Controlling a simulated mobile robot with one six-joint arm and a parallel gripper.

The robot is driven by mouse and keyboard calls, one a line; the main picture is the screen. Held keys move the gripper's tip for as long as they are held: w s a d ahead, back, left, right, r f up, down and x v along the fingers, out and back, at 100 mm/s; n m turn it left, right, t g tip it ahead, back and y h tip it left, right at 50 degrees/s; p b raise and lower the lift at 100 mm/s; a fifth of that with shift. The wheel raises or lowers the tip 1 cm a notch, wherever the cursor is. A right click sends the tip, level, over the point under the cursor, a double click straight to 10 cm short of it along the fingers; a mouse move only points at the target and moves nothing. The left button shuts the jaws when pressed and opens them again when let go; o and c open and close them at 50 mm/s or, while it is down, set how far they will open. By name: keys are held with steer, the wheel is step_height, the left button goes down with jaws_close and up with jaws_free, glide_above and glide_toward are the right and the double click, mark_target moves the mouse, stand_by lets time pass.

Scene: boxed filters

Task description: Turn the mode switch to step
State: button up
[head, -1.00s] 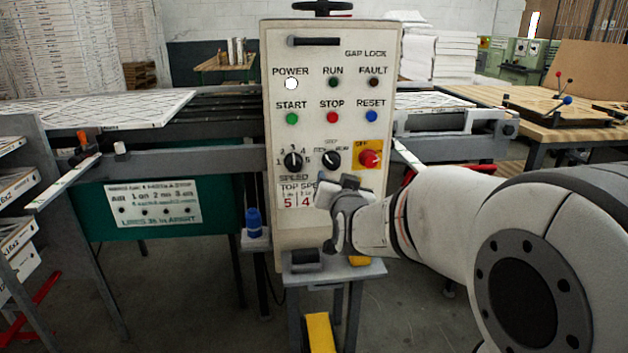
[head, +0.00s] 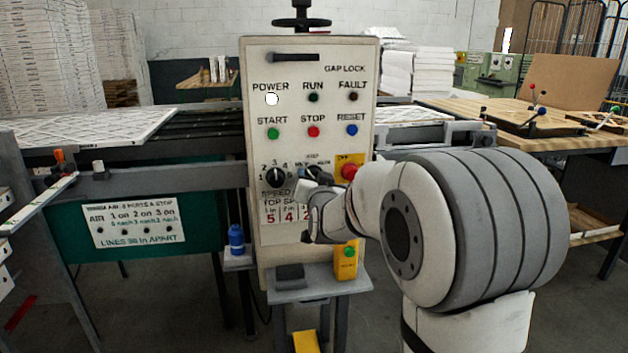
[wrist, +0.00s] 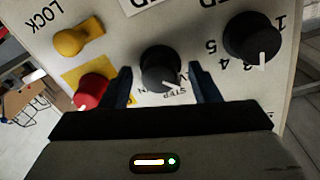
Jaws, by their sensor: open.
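The mode switch is a black round knob on the cream control panel (head: 262,215). In the wrist view the mode switch (wrist: 160,66) sits between the two dark fingers of my gripper (wrist: 161,74), which are open, with a visible gap on each side. A white pointer mark and the word STEP show at its lower edge in this upside-down view. In the head view my gripper (head: 308,187) is at the panel and partly hides the mode switch (head: 313,171). I cannot tell exactly which label the pointer meets.
The black speed knob (head: 276,173) is left of the switch. The red emergency button (head: 349,171) on yellow is right of it. In the wrist view a yellow knob (wrist: 78,39) is near the red one. A blue bottle (head: 236,239) stands on a small shelf.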

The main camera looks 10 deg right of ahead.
steer(key=shift+c, duration=0.4)
steer(key=c, duration=0.9)
steer(key=shift+b, duration=0.5)
steer(key=shift+m+b, duration=4.2)
steer(key=shift+b, duration=1.1)
steer(key=shift+r, duration=0.1)
